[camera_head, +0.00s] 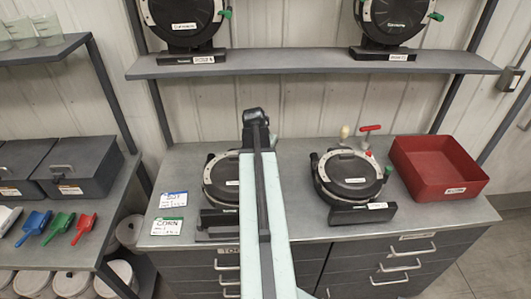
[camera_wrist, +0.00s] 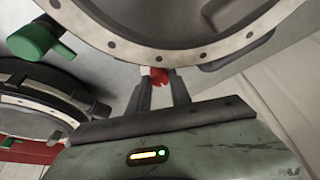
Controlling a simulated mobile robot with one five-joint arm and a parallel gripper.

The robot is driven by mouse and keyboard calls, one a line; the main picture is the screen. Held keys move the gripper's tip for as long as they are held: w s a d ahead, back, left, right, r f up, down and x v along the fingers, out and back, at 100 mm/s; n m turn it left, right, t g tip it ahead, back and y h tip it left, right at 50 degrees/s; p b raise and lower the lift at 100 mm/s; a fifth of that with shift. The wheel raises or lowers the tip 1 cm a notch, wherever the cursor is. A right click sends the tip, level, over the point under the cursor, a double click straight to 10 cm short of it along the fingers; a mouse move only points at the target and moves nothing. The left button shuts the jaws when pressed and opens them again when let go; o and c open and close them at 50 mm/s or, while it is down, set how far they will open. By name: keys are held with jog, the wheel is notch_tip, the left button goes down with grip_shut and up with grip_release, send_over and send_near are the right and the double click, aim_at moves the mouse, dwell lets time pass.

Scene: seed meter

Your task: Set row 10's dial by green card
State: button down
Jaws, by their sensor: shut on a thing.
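The green-striped card (camera_head: 166,228), reading CORN, lies on the bench's left end in the head view, below a blue-striped card (camera_head: 173,200) that reads SOY. A black round seed meter (camera_head: 217,180) stands beside them, partly hidden by my arm. In the wrist view my gripper (camera_wrist: 160,84) is shut on a small red knob (camera_wrist: 158,75) at the rim of a large round meter (camera_wrist: 185,50). A green handle (camera_wrist: 35,38) sticks out from that meter's rim. The head view hides the fingers behind my arm. I cannot read a row number.
A second meter (camera_head: 351,175) stands right of my arm, with a red T-handle (camera_head: 370,128) behind it. A red tray (camera_head: 438,168) is at the bench's right. A shelf (camera_head: 310,64) above holds two more meters. Scoops and grey bins are at left.

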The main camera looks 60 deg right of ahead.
jog(key=shift+n+t, duration=0.4)
jog(key=shift+n, duration=0.8)
jog(key=c, duration=1.2)
grip_release()
jog(key=shift+o, duration=0.2)
jog(key=shift+r, duration=0.15)
jog(key=p+v, duration=0.7)
jog(key=shift+s+r, duration=0.2)
jog(key=shift+r, duration=0.1)
